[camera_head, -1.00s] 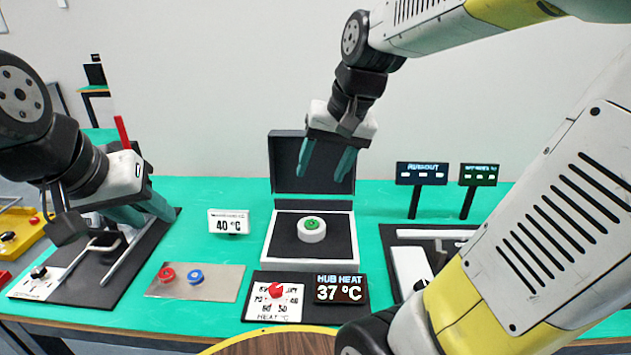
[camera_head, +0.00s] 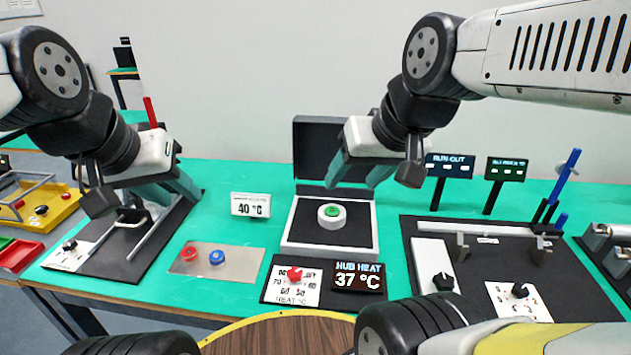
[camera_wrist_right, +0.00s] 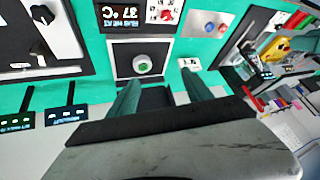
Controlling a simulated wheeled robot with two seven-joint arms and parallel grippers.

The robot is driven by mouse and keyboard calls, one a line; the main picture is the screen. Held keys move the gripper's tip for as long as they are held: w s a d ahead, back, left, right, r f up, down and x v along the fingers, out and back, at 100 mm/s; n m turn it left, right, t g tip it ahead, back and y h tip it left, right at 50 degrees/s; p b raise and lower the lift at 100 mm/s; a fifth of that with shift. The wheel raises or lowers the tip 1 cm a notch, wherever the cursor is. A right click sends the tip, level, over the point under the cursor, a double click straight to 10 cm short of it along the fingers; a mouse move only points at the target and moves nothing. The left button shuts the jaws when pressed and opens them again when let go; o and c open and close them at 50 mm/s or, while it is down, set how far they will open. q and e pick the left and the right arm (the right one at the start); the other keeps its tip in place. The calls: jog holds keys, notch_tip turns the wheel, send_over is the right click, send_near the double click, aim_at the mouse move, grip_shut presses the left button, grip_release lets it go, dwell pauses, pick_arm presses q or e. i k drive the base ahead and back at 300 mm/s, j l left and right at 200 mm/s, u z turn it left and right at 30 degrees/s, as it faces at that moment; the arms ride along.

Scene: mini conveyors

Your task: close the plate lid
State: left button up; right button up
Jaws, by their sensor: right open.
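The hot plate is a white-framed box (camera_head: 287,243) with a black top, and a white puck with a green centre (camera_head: 332,211) sits on it. Its dark lid (camera_head: 314,150) stands upright at the back edge, open. My right gripper (camera_head: 354,181) is open over the lid's right part and hides some of it. In the right wrist view its two teal fingers (camera_wrist_right: 160,88) are spread, with the dark lid (camera_wrist_right: 156,97) seen between them; contact cannot be told. My left gripper (camera_head: 170,193) is over the black board at left, its finger gap unclear.
A 40 °C sign (camera_head: 250,205) stands left of the plate. A dial and HUB HEAT display (camera_head: 358,277) reading 37 °C lie in front. Two display posts (camera_head: 448,166) stand right of the right gripper. A fixture board (camera_head: 410,228) lies at right.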

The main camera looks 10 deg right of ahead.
aim_at(316, 143)
jog(key=k+l+z, duration=0.15)
jog(key=l, duration=1.35)
jog(key=i, duration=0.05)
